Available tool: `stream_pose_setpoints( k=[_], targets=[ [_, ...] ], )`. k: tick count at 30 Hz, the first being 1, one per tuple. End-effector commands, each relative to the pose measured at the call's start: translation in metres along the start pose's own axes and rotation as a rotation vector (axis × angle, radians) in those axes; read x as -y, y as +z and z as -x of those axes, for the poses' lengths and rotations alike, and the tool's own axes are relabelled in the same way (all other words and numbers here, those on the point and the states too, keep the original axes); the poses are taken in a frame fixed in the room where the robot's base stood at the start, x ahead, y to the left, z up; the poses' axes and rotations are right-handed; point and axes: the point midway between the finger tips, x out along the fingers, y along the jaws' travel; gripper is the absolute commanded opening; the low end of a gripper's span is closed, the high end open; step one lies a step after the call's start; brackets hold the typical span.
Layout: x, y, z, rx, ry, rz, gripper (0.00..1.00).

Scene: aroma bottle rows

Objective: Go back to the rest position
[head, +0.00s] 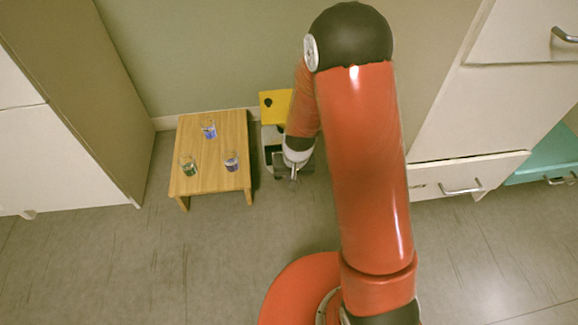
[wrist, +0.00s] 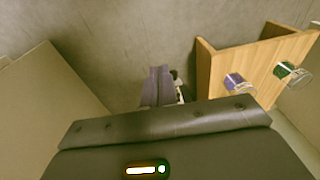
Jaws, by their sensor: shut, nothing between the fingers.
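My gripper (head: 293,177) hangs at the end of my folded red arm, low and just right of the small wooden table in the head view. Its fingers are together and hold nothing. In the wrist view the shut fingers (wrist: 158,85) point down over the grey floor. The wooden table (head: 181,180) carries three small glass bottles: a blue one (head: 208,129) at the back, a green one (head: 188,166) at front left and a bluish-purple one (head: 231,161) at front right. The table (wrist: 210,65) is on the right in the wrist view, apart from the fingers.
A yellow-topped white box or stand (head: 272,104) is beside the table, partly hidden by my arm. A white cabinet (head: 60,150) stands at left. White drawers (head: 470,175) and a teal drawer (head: 545,155) are at right. The floor in front of the table is clear.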

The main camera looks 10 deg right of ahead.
Motion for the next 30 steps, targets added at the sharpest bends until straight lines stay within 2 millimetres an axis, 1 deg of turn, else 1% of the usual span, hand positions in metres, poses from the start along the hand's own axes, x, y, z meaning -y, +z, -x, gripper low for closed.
stream_pose_setpoints(
  k=[7, 9, 11, 14, 15, 16, 17, 18, 20, 21, 23, 24, 26, 27, 29, 30],
  targets=[
    [0.0, -0.001, 0.002, -0.002, 0.0, 0.0, 0.0],
    [0.0, -0.003, 0.011, -0.01, -0.003, 0.001, 0.0],
    [0.001, -0.005, 0.027, -0.023, -0.006, 0.004, 0.0],
    [0.0, -0.008, 0.072, -0.057, -0.015, 0.008, 0.0],
    [0.0, -0.009, 0.094, -0.074, -0.018, 0.012, 0.0],
    [0.0, -0.008, 0.111, -0.087, -0.02, 0.014, 0.0],
    [-0.001, -0.006, 0.128, -0.099, -0.022, 0.017, 0.0],
    [-0.002, -0.004, 0.15, -0.115, -0.022, 0.021, 0.0],
    [-0.004, 0.003, 0.182, -0.139, -0.022, 0.024, 0.0],
    [-0.006, 0.008, 0.202, -0.155, -0.02, 0.027, 0.0],
    [-0.008, 0.018, 0.231, -0.179, -0.017, 0.031, 0.0],
    [-0.01, 0.025, 0.25, -0.195, -0.013, 0.034, 0.0],
    [-0.013, 0.038, 0.276, -0.219, -0.006, 0.035, 0.0],
    [-0.016, 0.047, 0.293, -0.235, 0.0, 0.036, 0.0],
    [-0.019, 0.062, 0.316, -0.261, 0.009, 0.036, 0.0],
    [-0.021, 0.072, 0.331, -0.277, 0.017, 0.037, 0.0]
  ],
)
